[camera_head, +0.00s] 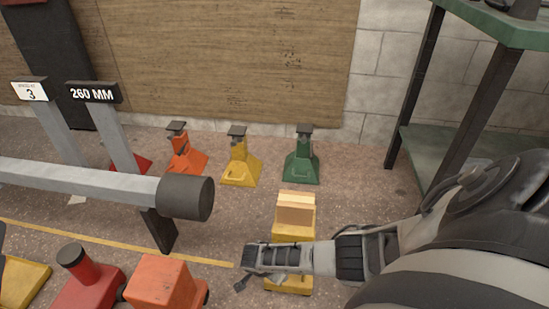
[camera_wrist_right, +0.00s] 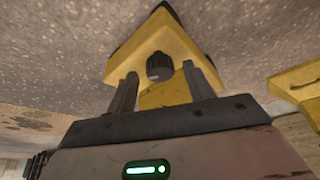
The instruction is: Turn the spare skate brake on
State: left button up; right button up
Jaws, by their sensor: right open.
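A yellow skate (camera_head: 289,286) with a light wooden block (camera_head: 295,208) on it stands on the floor, partly hidden behind my right gripper (camera_head: 245,271). No label marks it as the spare. In the right wrist view a yellow body (camera_wrist_right: 150,43) with a round dark knob (camera_wrist_right: 159,67) shows ahead of the gripper; I take it to be this skate. My right gripper (camera_wrist_right: 160,82) is open. The knob appears between its fingers, with a gap on both sides; I cannot tell the depth or the brake's setting. My left gripper is not in view.
A red skate (camera_head: 88,285) and an orange one (camera_head: 163,281) stand at lower left. A grey beam with a dark round end (camera_head: 186,197) juts in from the left. Yellow (camera_head: 239,168) and green (camera_head: 301,165) jack stands line the wall. A green shelf (camera_head: 470,150) stands right.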

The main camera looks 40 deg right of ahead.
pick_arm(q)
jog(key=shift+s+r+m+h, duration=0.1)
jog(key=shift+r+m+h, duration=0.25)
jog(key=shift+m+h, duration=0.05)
pick_arm(e)
jog(key=shift+d+f, duration=0.1)
jog(key=shift+f, duration=0.1)
jog(key=c, duration=1)
